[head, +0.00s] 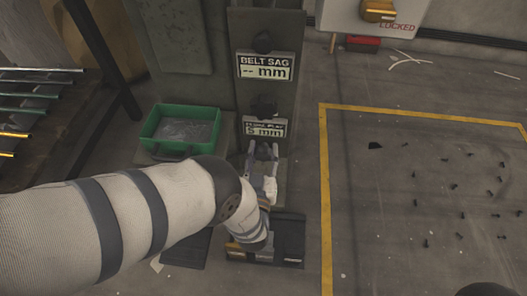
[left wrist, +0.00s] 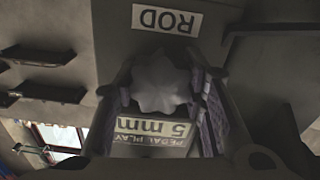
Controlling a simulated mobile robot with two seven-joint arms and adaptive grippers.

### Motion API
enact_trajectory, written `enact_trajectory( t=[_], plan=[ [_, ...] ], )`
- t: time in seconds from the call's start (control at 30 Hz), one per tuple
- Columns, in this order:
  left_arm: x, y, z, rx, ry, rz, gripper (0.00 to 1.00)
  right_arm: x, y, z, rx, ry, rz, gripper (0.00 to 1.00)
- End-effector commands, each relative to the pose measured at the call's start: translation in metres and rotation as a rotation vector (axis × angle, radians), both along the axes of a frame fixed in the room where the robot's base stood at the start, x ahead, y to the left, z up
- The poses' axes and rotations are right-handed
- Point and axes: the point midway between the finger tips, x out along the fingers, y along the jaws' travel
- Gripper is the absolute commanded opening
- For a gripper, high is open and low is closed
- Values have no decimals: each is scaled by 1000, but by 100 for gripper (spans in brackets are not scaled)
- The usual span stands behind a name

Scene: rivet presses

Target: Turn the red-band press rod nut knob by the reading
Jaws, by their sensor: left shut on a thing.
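A grey lobed nut knob (left wrist: 158,84) sits between the two finger pads of my left gripper (left wrist: 163,98) in the left wrist view. The gripper is shut on it. A plate reading ROD (left wrist: 166,20) shows upside down beside the knob. In the head view my left gripper (head: 263,160) is at the lower front of the press column (head: 268,25), and it hides the knob there. A display plate (head: 264,128) just above the gripper reads 5 mm, pedal play. The belt sag plate (head: 265,67) shows dashes and mm. I see no red band.
A green tray (head: 152,124) stands left of the column. A dark pedal base (head: 290,240) lies below my left wrist. A rack with rods (head: 40,95) is at the left. Right of the column, a yellow floor line (head: 324,190) borders floor with scattered small dark pieces.

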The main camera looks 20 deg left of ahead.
Motion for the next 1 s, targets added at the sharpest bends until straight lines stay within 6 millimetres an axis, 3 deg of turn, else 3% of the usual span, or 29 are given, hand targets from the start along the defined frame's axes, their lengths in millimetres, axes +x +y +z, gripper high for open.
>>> enact_trajectory(
  t=[1.0],
  plan=[
    [0,1,-1,-856,-245,1,10,0,-1,10,-3,-8,-1,0]
  ],
)
